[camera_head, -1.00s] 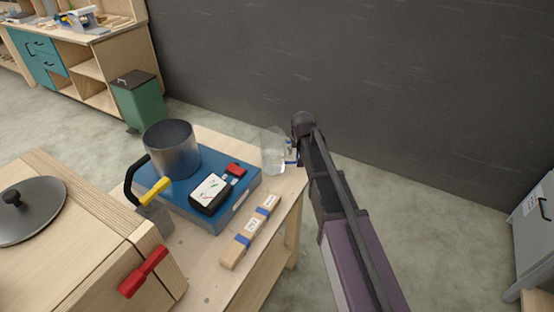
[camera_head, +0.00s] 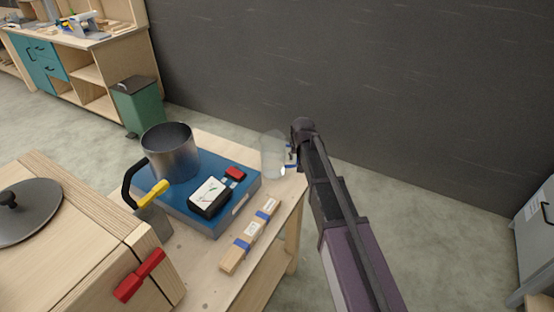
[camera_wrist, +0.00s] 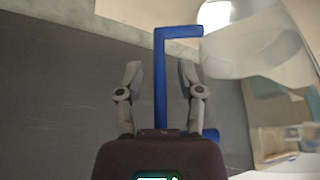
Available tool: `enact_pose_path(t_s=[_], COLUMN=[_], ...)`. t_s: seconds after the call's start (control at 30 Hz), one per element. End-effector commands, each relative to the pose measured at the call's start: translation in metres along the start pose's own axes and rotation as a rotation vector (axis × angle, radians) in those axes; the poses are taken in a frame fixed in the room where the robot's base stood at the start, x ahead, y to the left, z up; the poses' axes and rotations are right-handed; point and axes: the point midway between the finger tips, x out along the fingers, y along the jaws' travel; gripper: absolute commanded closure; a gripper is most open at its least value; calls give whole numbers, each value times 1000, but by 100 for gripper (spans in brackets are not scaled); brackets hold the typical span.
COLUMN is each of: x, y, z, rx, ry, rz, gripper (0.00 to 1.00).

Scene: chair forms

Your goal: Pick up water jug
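The water jug (camera_head: 272,158) is clear and see-through with a blue handle. It stands upright at the far right corner of the wooden table, left of my arm's end. In the wrist view, the clear jug body (camera_wrist: 250,50) fills the upper right, and its blue handle (camera_wrist: 162,80) rises between my fingers. My gripper (camera_wrist: 160,82) is open, with one finger on each side of the handle and visible gaps on both sides. In the head view, my gripper (camera_head: 291,156) is small and partly hidden beside the jug.
A blue hot-plate-like base (camera_head: 215,228) bears a metal pot (camera_head: 172,155) left of the jug. A wood block with blue bands (camera_head: 250,236) lies at the table's front right. A dark wall (camera_head: 400,90) rises behind. The floor right of the table is clear.

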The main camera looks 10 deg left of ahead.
Motion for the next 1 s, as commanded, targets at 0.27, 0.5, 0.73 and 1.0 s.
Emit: enact_pose_path(t_s=[0.27, 0.5, 0.73, 1.0], x=[0, 0, -1, -6], y=[0, 0, 0, 0], z=[0, 0, -1, -3], rx=[1, 1, 1, 1], ry=[1, 1, 0, 1], rz=[-1, -1, -1, 0], gripper=[100, 100, 100, 100])
